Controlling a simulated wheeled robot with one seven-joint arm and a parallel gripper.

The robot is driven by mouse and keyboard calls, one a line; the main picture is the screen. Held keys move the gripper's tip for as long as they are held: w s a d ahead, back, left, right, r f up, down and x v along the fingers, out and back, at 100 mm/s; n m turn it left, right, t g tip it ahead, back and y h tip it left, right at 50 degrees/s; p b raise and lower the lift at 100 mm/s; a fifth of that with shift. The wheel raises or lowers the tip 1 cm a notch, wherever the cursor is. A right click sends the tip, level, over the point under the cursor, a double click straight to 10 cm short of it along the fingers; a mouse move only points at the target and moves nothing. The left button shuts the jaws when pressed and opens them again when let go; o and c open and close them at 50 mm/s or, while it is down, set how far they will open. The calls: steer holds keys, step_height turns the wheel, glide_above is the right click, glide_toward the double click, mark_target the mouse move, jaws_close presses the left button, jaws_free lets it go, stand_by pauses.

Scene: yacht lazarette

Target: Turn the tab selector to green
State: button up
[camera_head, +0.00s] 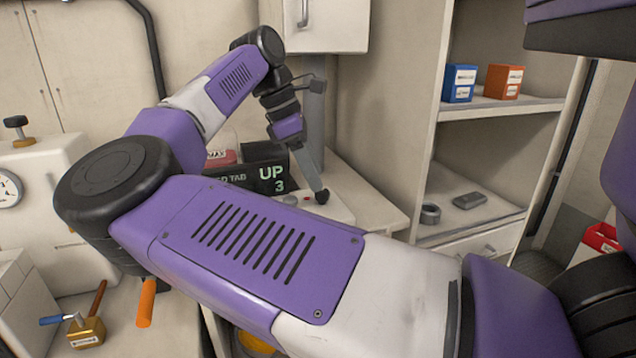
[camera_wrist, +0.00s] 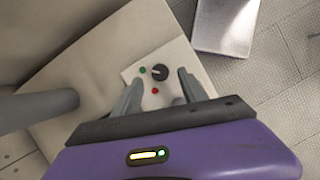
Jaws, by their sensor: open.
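Which dot the knob points at is too small to tell. My gripper (camera_wrist: 158,77) is open, its two fingers on either side of the knob in the picture; I cannot tell whether they touch it.
A grey post (camera_wrist: 35,108) stands left of my gripper in the wrist view. Shelves with a blue box (camera_head: 459,83) and an orange box (camera_head: 504,81) are at the right. A brass block (camera_head: 86,332) and an orange handle (camera_head: 146,303) are at lower left.

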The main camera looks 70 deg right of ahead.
mark_target(305, 203)
steer(key=shift+v, duration=2.1)
